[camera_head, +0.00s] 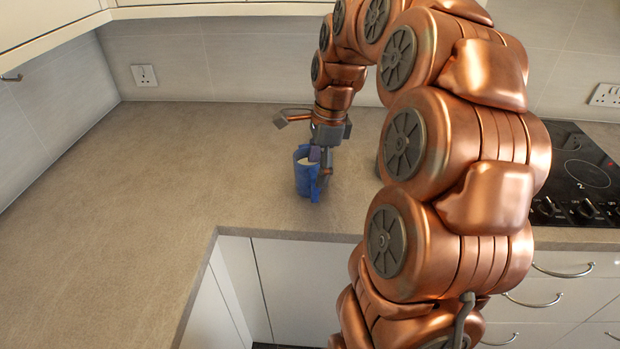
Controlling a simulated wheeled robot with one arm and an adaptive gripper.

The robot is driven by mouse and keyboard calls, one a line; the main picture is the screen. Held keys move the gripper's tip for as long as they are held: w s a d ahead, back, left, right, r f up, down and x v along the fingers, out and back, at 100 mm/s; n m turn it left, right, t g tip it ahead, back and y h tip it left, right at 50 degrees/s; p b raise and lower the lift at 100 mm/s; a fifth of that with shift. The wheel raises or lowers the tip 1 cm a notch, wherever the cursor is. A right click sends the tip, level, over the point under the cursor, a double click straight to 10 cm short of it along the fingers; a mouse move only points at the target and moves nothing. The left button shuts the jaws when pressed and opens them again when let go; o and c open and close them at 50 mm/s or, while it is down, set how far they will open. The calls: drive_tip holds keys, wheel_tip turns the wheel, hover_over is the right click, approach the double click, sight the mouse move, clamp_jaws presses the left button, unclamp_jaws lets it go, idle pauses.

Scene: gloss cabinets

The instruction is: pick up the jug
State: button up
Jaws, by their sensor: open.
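A blue jug (303,178) with a pale inside stands upright on the countertop, near its front edge. My gripper (321,168) points down from the arm right at the jug's right side. One finger is over or in front of the jug's rim and the other is by its right side, where the handle seems to be. The gripper is open. The fingers hide part of the jug's right side, and I cannot tell whether they touch it.
The brown countertop (150,185) is clear to the left and behind the jug. A black hob (585,175) with knobs is at the right. Wall cabinets (45,15) overhang at the top left. White drawers and doors (290,285) are below the counter edge.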

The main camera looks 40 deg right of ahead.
sight(310, 193)
drive_tip(key=shift+w+a+f+p, duration=0.1)
drive_tip(key=shift+a+f+p, duration=0.2)
drive_tip(key=shift+f, duration=0.75)
drive_tip(key=shift+w+a+f+p, duration=0.15)
drive_tip(key=shift+f+p, duration=0.2)
drive_tip(key=shift+f, duration=0.75)
drive_tip(key=shift+w+a+f+p, duration=0.1)
drive_tip(key=shift+a+f+p, duration=0.2)
drive_tip(key=shift+f, duration=0.75)
drive_tip(key=shift+d, duration=0.15)
drive_tip(key=shift+c, duration=0.5)
clamp_jaws()
